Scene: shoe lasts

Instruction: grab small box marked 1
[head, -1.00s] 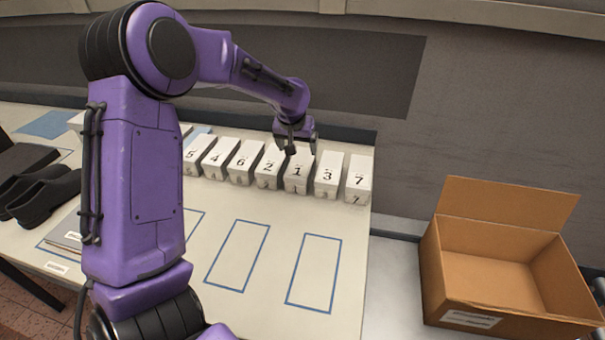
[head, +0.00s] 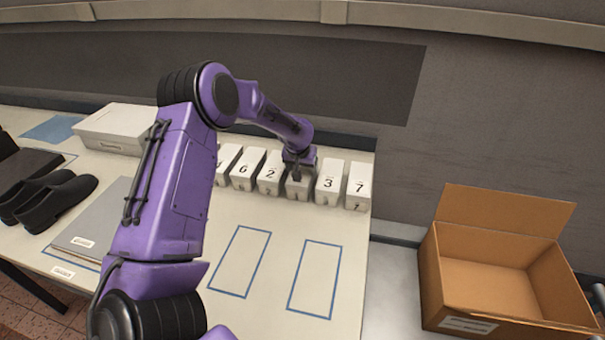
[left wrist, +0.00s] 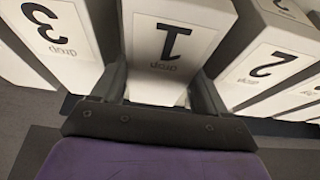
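The small box marked 1 (head: 297,191) is white and stands in a row of numbered boxes, between box 2 (head: 270,175) and box 3 (head: 329,183). My left gripper (head: 299,174) is down over it and hides most of its top in the head view. In the left wrist view box 1 (left wrist: 165,50) shows its black numeral between the two dark fingers of the left gripper (left wrist: 162,85). One finger is on each side of the box, very close to it. I cannot tell whether they press on it.
Box 7 (head: 358,184) ends the row at the right; box 6 (head: 246,169) is left of box 2. An open cardboard box (head: 490,270) stands at the right. Black shoes (head: 55,200) lie at the left. The outlined table area (head: 278,265) in front is clear.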

